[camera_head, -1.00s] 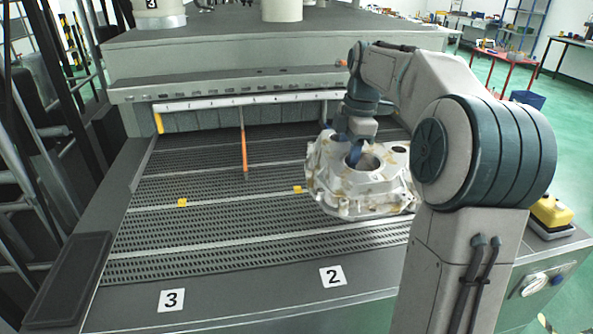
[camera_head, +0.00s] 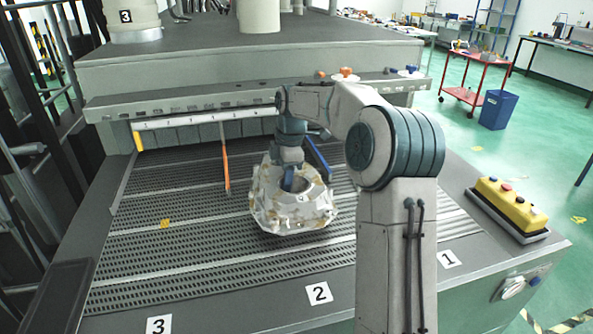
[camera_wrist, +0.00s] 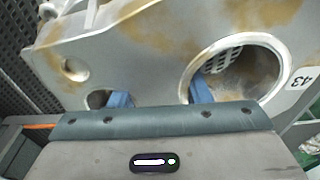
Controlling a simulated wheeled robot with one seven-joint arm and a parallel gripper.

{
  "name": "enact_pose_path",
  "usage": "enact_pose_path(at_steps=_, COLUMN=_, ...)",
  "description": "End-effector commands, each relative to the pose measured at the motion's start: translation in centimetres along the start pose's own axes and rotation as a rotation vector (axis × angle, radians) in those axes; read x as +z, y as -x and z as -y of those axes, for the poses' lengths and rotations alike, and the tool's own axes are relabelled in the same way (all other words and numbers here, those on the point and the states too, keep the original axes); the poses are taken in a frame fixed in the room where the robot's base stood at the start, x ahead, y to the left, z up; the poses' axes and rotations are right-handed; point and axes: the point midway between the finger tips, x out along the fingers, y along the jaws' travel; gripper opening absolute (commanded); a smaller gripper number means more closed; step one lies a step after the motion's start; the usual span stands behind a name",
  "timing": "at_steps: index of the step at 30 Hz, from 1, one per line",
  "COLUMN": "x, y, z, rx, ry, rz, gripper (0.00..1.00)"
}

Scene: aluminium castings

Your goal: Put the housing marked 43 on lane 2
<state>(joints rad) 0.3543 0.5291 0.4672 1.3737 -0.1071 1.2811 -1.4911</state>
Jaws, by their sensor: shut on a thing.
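The housing (camera_head: 292,212) is a pale metal casting with brown stains, in the middle of the slotted bed. In the wrist view, the number 43 shows on the right of the housing (camera_wrist: 130,45). My gripper (camera_head: 289,180) reaches down into it from above. In the wrist view my gripper (camera_wrist: 160,95) is shut on the housing, with one blue finger in the large round bore and the other at a smaller hole. The lane 2 plate (camera_head: 318,292) is on the front edge, nearer than the housing. I cannot tell whether its underside touches the bed.
An orange divider (camera_head: 226,160) stands left of the housing and a blue divider (camera_head: 318,157) behind it to the right. A yellow block (camera_head: 165,223) lies on the bed's left part. Plates 3 (camera_head: 159,325) and 1 (camera_head: 448,259) flank plate 2. A yellow control box (camera_head: 510,203) sits at right.

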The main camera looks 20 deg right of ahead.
Motion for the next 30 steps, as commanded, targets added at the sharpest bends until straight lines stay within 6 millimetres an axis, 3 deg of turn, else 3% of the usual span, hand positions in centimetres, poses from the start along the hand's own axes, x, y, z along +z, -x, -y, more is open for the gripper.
enact_pose_path(at_steps=4, x=-0.1, y=-0.4, z=-0.2, rx=0.002, ry=-0.001, rz=0.001, gripper=0.0)
enact_pose_path(at_steps=13, x=0.3, y=-3.6, z=-0.2, rx=0.002, ry=0.0, rz=0.001, gripper=0.0)
enact_pose_path(at_steps=25, x=0.4, y=-4.2, z=-0.2, rx=0.004, ry=0.0, rz=0.001, gripper=0.0)
enact_pose_path(at_steps=26, x=0.5, y=-4.4, z=-0.1, rx=0.0, ry=-0.001, rz=0.001, gripper=0.46)
enact_pose_path(at_steps=28, x=0.4, y=-4.4, z=-0.1, rx=0.0, ry=-0.001, rz=0.001, gripper=0.65)
enact_pose_path(at_steps=30, x=0.4, y=-4.4, z=-0.1, rx=0.0, ry=-0.001, rz=0.001, gripper=0.65)
